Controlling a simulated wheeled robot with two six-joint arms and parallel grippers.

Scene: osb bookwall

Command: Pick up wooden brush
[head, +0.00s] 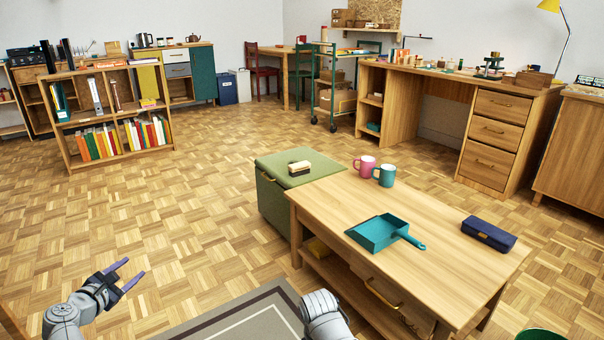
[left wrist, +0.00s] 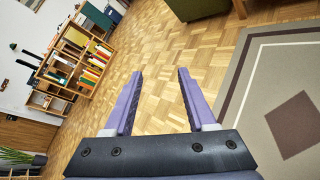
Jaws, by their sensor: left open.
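The wooden brush (head: 299,168) is a small block with a pale top and a dark underside. It lies on top of the green box (head: 330,160), near the middle of the head view. My left gripper (head: 134,268) is at the lower left, well apart from the brush and over the floor side. Its purple fingers also show in the left wrist view (left wrist: 160,74), spread with nothing between them. The brush does not show in the left wrist view. Part of my right arm shows at the bottom of the head view, but its gripper does not.
A wooden table (head: 440,230) adjoins the box, bearing a pink mug (head: 365,167), a teal mug (head: 385,176), a teal dustpan (head: 377,232) and a blue case (head: 489,234). A grey rug (head: 250,318) lies in front. Parquet floor left of the box is clear. A bookshelf (head: 70,160) stands behind.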

